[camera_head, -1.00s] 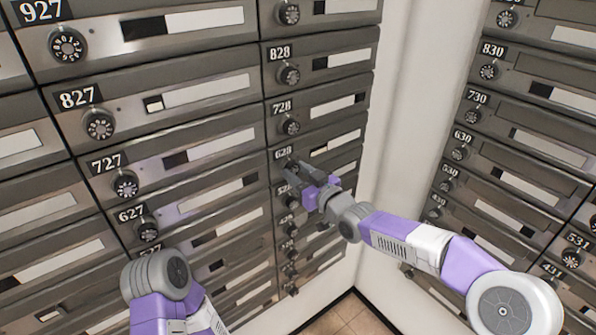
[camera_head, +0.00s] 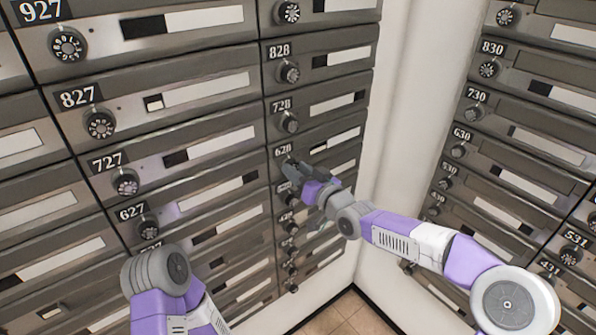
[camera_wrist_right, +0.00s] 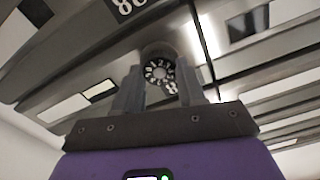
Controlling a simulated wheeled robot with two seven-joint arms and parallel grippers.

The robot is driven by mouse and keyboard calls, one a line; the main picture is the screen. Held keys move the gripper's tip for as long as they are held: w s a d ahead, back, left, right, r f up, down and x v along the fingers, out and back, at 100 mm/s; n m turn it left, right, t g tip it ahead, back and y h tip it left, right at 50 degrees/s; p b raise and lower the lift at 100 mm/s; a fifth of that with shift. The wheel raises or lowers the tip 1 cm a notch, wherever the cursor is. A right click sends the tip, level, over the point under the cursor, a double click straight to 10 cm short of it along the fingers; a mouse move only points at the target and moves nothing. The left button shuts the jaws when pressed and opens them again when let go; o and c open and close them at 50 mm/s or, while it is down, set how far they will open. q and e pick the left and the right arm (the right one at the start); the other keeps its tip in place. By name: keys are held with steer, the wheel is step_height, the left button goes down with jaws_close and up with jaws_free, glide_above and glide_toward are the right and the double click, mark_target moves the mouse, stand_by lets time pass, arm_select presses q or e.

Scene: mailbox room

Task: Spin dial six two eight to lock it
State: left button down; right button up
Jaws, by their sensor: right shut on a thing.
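The 628 mailbox (camera_head: 322,146) is in the right column of the facing wall in the head view, with its number plate at its upper left. Its dial is largely hidden there behind my right gripper (camera_head: 292,172). In the right wrist view the round black dial (camera_wrist_right: 160,71) with white numerals sits between the two fingers of my right gripper (camera_wrist_right: 161,88). The fingers are shut on the dial, one on each side. My left arm shows at the lower left of the head view; its gripper is not in view.
Dial 728 (camera_head: 289,122) is just above, and several more dials lie close below my right gripper. Dial 627 (camera_head: 148,229) is to the left. A white wall corner (camera_head: 400,130) and another mailbox bank (camera_head: 520,135) stand on the right.

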steer(key=o, duration=1.1)
steer(key=shift+c, duration=0.2)
steer(key=v, duration=0.7)
steer(key=shift+s+d, duration=0.2)
steer(key=shift+s, duration=0.05)
